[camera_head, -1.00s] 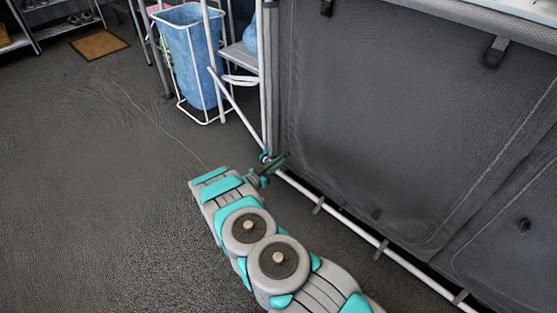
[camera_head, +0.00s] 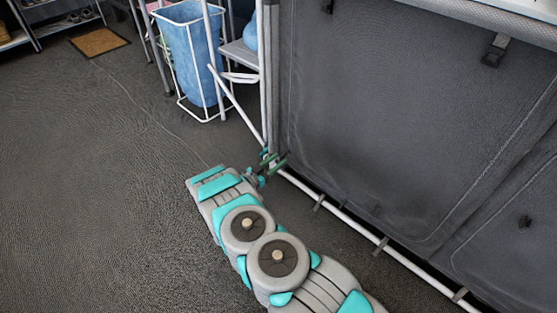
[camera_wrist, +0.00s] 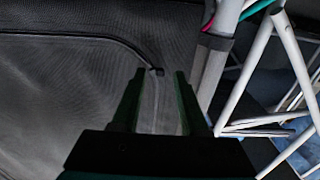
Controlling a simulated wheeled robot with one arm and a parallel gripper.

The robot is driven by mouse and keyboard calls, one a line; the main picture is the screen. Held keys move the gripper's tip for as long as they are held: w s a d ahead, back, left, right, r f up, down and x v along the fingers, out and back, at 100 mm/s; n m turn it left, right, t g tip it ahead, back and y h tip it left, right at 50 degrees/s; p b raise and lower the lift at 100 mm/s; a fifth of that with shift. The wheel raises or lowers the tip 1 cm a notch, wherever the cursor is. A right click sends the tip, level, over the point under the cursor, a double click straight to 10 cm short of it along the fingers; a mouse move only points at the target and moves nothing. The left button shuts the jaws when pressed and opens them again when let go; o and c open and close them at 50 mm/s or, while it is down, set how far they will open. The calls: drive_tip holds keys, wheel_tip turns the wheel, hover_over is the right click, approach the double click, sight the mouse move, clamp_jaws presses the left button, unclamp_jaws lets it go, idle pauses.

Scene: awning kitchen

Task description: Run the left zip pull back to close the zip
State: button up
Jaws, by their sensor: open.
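A small dark zip pull (camera_wrist: 156,71) shows in the wrist view at the upper end of a pale vertical seam on the dark grey fabric panel (camera_wrist: 70,85). My gripper (camera_wrist: 159,73) is open and empty, its two dark green fingers on either side of the pull. I cannot tell how far the fingertips are from the fabric. In the head view my gripper (camera_head: 273,164) is low at the left edge of the panel (camera_head: 370,110), by the frame's corner. The pull is not distinguishable there.
A white frame tube (camera_head: 345,224) runs along the panel's bottom. A white post (camera_wrist: 222,50) with a dark strap stands right of my gripper. A blue laundry bag (camera_head: 190,60) in a white stand is behind. The floor at left is clear.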

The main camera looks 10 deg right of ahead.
drive_tip(key=v, duration=0.7)
